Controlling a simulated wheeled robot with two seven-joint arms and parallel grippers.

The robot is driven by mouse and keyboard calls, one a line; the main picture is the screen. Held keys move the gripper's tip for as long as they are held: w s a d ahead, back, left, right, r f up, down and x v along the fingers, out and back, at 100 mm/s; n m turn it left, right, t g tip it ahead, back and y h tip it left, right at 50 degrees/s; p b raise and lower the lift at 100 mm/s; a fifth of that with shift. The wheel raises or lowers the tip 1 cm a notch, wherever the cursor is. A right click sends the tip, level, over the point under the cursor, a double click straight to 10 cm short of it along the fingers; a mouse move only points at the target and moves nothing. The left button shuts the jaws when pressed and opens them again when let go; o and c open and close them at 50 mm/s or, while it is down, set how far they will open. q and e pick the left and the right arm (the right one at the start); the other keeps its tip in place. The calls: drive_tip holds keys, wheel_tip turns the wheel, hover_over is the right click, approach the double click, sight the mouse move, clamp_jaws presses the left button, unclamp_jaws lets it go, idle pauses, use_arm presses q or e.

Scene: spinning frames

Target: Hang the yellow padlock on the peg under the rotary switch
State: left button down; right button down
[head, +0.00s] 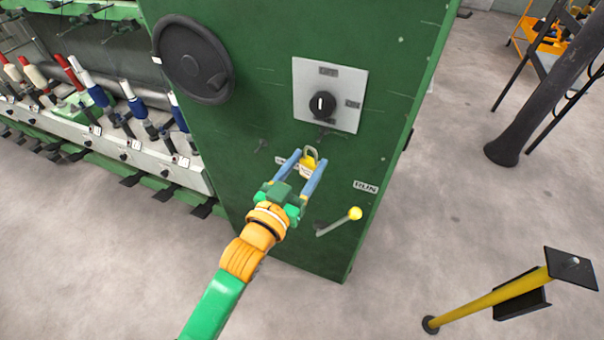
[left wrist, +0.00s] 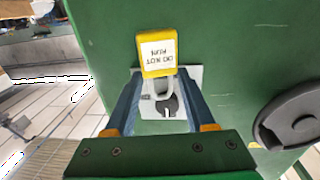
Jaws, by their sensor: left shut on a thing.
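My left gripper (head: 311,158) is shut on the yellow padlock (head: 308,166), in front of the green cabinet face and below the switch plate. In the left wrist view the padlock (left wrist: 157,54) sits between the fingertips (left wrist: 160,74), its white "DO NOT RUN" label upside down. Its grey shackle (head: 311,151) points up toward the switch in the head view. The rotary switch (head: 322,104) is a black knob on a grey plate. A small dark peg (head: 322,135) shows just under the plate; the shackle looks apart from it. My right gripper is not in view.
Spindles (head: 95,95) line the left. A yellow post (head: 490,300) stands on open floor at right.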

use_arm(q)
drive_tip(key=shift+w+d+f+b, duration=0.15)
drive_tip(key=shift+w+b, duration=0.05)
drive_tip(key=shift+w, duration=0.25)
drive_tip(key=shift+w+d+f+b, duration=0.1)
drive_tip(key=shift+w+f+b, duration=0.1)
drive_tip(key=shift+w, duration=0.25)
drive_tip(key=shift+b+x, duration=0.7)
drive_tip(key=shift+x, duration=0.15)
drive_tip(key=shift+w+d+b, duration=0.2)
drive_tip(key=shift+w+b, duration=0.3)
drive_tip(key=shift+w, duration=0.2)
drive_tip(key=shift+w+d+f+b, duration=0.25)
drive_tip(key=shift+w+f, duration=0.2)
drive_tip(key=shift+w, duration=0.25)
drive_tip(key=shift+c, duration=0.9)
unclamp_jaws()
